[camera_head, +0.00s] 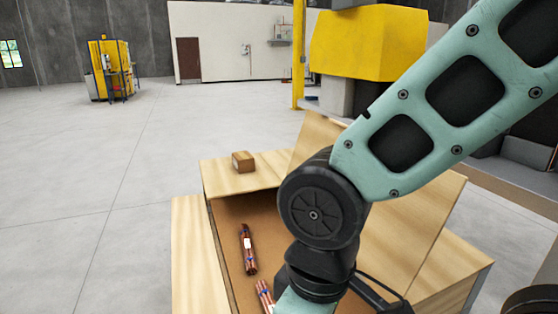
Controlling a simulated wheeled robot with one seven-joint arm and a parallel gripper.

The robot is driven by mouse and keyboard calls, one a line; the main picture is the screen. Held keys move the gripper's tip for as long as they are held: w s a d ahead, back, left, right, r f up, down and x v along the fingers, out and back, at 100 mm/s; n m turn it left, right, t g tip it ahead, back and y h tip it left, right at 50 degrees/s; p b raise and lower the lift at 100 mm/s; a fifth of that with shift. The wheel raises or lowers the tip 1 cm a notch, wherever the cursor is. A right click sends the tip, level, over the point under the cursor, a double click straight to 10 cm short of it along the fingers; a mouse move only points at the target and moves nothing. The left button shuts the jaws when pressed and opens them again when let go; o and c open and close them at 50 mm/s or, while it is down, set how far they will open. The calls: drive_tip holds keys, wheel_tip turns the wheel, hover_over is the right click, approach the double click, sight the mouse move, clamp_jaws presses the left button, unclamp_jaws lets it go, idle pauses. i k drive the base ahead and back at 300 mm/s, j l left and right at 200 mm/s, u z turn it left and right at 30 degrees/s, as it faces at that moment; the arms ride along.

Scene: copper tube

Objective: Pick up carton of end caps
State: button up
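A small brown carton (243,162) rests on the flat pale wooden surface at the back left of a large open box (222,180). It looks closed and upright; I cannot read any label on it. My arm comes in from the upper right and bends down over the box, right of the carton and apart from it. The end of my arm runs out of the bottom of the picture, and my gripper is not visible.
Two bundles of copper tubes, one farther back (248,250) and one nearer (265,295), lie inside the box. My arm hides much of its right side. Raised panels (315,135) stand behind and right. Open grey floor (90,210) lies left.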

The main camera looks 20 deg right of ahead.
sight(243, 162)
drive_tip(key=z, duration=0.2)
drive_tip(key=u, duration=0.85)
drive_tip(key=i+j+u, duration=0.15)
drive_tip(key=j, duration=0.25)
drive_tip(key=i+j+u, duration=0.2)
drive_tip(key=j, duration=0.2)
drive_tip(key=j+u, duration=0.15)
drive_tip(key=j, duration=0.25)
drive_tip(key=i+j+u, duration=0.15)
drive_tip(key=j, duration=0.2)
drive_tip(key=i+j+z, duration=0.2)
drive_tip(key=i+j, duration=0.45)
drive_tip(key=i+z, duration=0.45)
drive_tip(key=i+j+z, duration=0.1)
drive_tip(key=i+z, duration=0.3)
drive_tip(key=i, duration=0.2)
drive_tip(key=i+j+z, duration=0.25)
drive_tip(key=i, duration=1.6)
drive_tip(key=i+z, duration=0.4)
drive_tip(key=i, duration=0.6)
drive_tip(key=i+z, duration=0.2)
drive_tip(key=z, duration=0.25)
drive_tip(key=i+z, duration=0.25)
drive_tip(key=z, duration=0.2)
drive_tip(key=i+j+z, duration=0.1)
drive_tip(key=z, duration=0.4)
drive_tip(key=i+j, duration=0.05)
drive_tip(key=i, duration=0.05)
